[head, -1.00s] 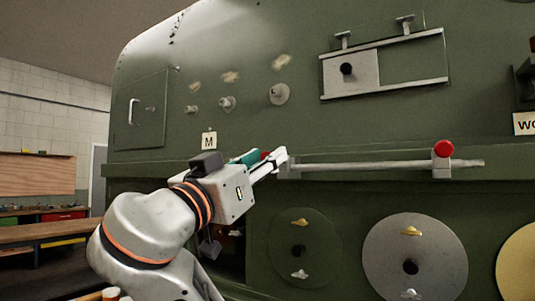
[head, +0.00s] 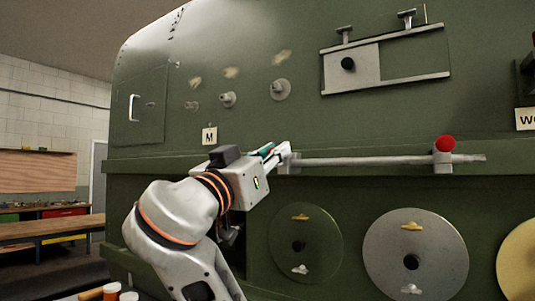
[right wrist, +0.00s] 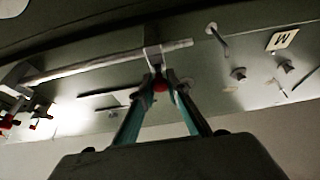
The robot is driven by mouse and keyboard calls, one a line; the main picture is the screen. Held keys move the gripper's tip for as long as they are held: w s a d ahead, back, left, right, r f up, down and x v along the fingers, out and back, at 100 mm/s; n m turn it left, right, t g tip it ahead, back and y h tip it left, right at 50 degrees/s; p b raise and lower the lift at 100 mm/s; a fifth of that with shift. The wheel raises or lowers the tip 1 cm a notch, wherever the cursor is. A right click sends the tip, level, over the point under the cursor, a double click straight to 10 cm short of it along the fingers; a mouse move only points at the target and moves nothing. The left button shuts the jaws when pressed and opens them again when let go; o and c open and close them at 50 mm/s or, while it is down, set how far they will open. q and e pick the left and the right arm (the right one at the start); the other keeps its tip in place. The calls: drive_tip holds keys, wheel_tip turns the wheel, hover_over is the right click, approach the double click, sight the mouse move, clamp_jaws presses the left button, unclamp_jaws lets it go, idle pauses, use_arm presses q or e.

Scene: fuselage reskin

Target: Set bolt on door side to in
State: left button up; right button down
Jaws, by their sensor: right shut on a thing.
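A long pale grey bolt rod (head: 365,161) lies level along the green fuselage side, passing through a block at its left end. A second block with a red knob (head: 445,143) stands near its right end. My right gripper (head: 279,154) is at the left block and hides part of it. In the right wrist view the gripper (right wrist: 160,84) has its teal fingers closed around a red knob (right wrist: 160,87) beneath the block (right wrist: 154,56) on the rod (right wrist: 95,64). My left gripper is not in view.
A door panel with a white handle (head: 134,107) is at the left, and a sign marked M (head: 209,136) is above my arm. A sliding plate (head: 352,67) sits in rails above. Round discs (head: 415,255) line the lower side. A workbench (head: 45,231) stands far left.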

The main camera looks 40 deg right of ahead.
drive_tip(key=shift+d+r, duration=0.1)
drive_tip(key=shift+d, duration=0.05)
drive_tip(key=c, duration=2)
unclamp_jaws()
drive_tip(key=shift+o, duration=0.2)
drive_tip(key=shift+w+d, duration=0.1)
drive_tip(key=shift+d, duration=0.05)
drive_tip(key=shift+a+f, duration=0.35)
drive_tip(key=shift+a, duration=0.2)
drive_tip(key=v, duration=1.1)
drive_tip(key=shift+s, duration=0.25)
